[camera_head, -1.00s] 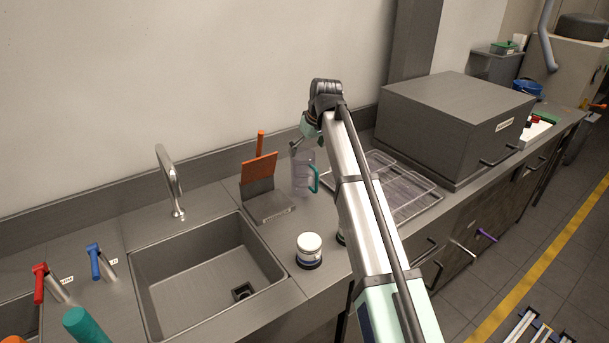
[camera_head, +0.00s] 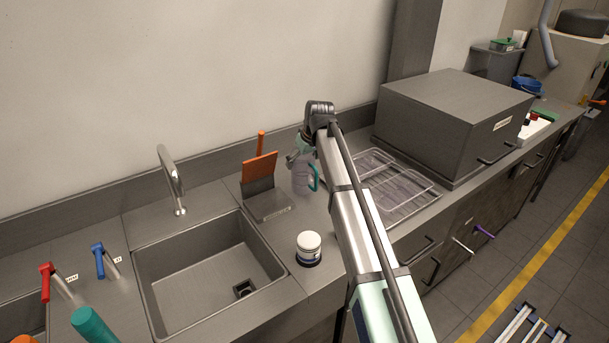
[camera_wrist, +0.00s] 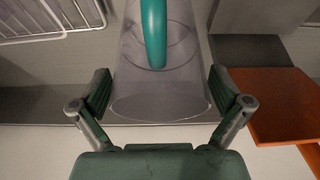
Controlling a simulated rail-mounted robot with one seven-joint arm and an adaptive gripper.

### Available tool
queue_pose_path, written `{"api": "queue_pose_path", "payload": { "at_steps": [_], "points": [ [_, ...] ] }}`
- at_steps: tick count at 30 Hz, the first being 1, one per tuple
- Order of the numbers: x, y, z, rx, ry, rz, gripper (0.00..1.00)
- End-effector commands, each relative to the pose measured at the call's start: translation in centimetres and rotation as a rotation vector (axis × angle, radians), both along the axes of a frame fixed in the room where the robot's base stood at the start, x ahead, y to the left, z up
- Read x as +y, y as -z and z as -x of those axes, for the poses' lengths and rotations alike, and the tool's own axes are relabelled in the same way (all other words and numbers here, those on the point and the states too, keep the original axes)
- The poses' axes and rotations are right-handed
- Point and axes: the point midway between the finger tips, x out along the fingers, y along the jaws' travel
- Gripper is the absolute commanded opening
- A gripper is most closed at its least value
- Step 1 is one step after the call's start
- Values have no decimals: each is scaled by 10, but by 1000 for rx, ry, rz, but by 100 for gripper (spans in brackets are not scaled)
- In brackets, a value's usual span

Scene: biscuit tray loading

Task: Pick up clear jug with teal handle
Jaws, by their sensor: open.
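The clear jug (camera_head: 302,177) stands on the counter between the orange scraper and the wire racks, with its teal handle (camera_head: 314,177) on its right side. In the wrist view the clear jug (camera_wrist: 161,92) lies between my fingers, with the teal handle (camera_wrist: 153,34) at top centre. My gripper (camera_wrist: 160,92) is open, with one finger on each side of the jug's rim. Small gaps seem to show between the fingers and the jug wall. In the head view my gripper (camera_head: 296,157) is at the jug's upper left, partly hidden by my arm.
An orange scraper in a holder (camera_head: 259,170) stands left of the jug. Wire racks (camera_head: 405,195) lie to the right, before a large grey box (camera_head: 455,115). A white-lidded jar (camera_head: 308,247) stands nearer the front edge. A sink (camera_head: 205,275) is at left.

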Motion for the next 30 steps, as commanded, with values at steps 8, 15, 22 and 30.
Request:
{"api": "queue_pose_path", "payload": {
  "at_steps": [8, 15, 22, 30],
  "points": [
    [0, 0, 0, 0, 0, 0, 28],
    [0, 0, 0, 0, 0, 0, 28],
    [0, -9, -1, -1, 0, -1, 28],
    [0, -46, -2, -3, 1, -1, 28]
  ]
}}
